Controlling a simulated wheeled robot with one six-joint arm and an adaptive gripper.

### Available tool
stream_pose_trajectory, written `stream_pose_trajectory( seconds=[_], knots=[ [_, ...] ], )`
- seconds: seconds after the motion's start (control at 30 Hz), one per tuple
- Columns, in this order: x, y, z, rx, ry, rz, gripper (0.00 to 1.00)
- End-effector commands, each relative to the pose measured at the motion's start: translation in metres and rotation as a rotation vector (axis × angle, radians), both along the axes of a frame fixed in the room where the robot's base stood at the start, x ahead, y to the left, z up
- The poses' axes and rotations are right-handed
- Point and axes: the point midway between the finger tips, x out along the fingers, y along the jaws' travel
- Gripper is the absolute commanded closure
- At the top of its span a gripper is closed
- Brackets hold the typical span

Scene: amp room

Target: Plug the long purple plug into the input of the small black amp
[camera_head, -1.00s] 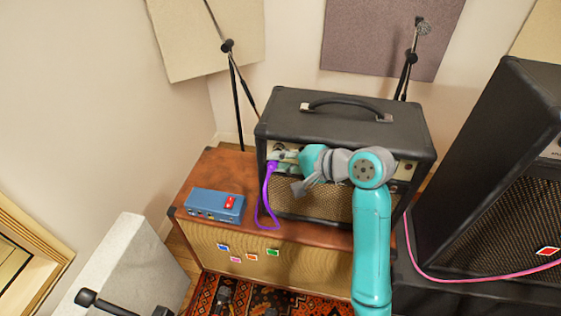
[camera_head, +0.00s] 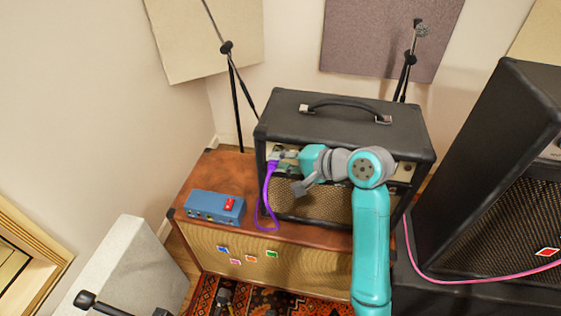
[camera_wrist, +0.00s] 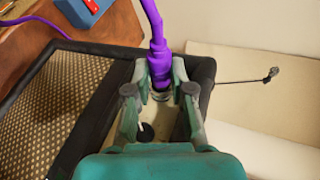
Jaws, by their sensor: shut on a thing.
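The small black amp (camera_head: 345,125) stands on a brown cabinet, with a top handle and a pale control panel (camera_wrist: 180,128) along its front. My gripper (camera_head: 277,161) is at the left end of that panel. In the wrist view my gripper (camera_wrist: 159,94) is shut on the purple plug (camera_wrist: 158,65), one finger on each side. The plug's purple cable (camera_head: 265,205) hangs from it in a loop onto the cabinet top. The plug's tip is close to the panel; I cannot tell whether it is in the input, as the fingers hide the socket.
A blue pedal (camera_head: 215,207) with a red switch sits on the brown cabinet (camera_head: 190,180), left of the amp. A large black amp (camera_head: 500,170) stands at the right, with a pink cable (camera_head: 440,280) before it. Microphone stands (camera_head: 235,95) rise behind.

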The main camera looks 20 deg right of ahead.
Motion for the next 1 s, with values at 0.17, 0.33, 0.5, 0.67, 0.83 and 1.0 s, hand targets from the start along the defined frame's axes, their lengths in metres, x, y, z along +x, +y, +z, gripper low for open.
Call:
stream_pose_trajectory(
  seconds=[0.17,0.33,0.5,0.67,0.83,1.0],
  knots=[
    [0.0,0.0,0.0,0.0,0.0,0.0,0.73],
    [0.0,0.0,0.0,0.0,0.0,0.0,0.49],
    [0.0,0.0,0.0,0.0,0.0,0.0,0.49],
    [-0.004,-0.004,0.002,0.001,-0.001,-0.001,0.49],
    [-0.022,-0.016,0.012,-0.001,-0.002,-0.004,0.49],
    [-0.048,-0.034,0.027,-0.002,-0.002,-0.005,0.49]
  ],
)
